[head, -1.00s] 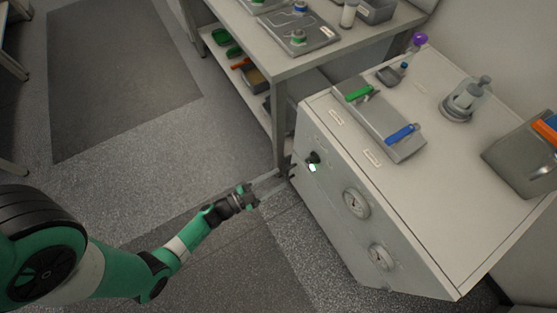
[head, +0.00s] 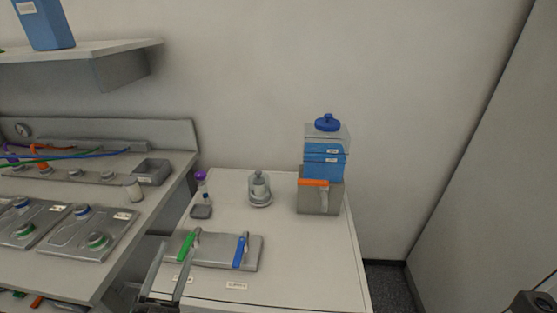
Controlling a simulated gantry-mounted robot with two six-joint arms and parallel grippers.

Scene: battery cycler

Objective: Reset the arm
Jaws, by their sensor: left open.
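My left gripper (head: 172,262) rises from the bottom edge of the head view, left of centre. Its two fingers are apart with nothing held between them. They overlap the left end of a grey valve panel in the picture; I cannot tell whether they touch it. The panel has a green lever handle (head: 187,246) and a blue lever handle (head: 239,252), both lying roughly along the view's depth. My right gripper does not show; a dark piece at the bottom right corner is cut off.
The white cabinet top (head: 300,270) holds a glass vessel (head: 260,190), a purple-topped item (head: 201,178) and a grey container with a blue-lidded clear box (head: 327,152). A bench with steel plates (head: 80,236) stands left. A shelf (head: 100,50) hangs above it.

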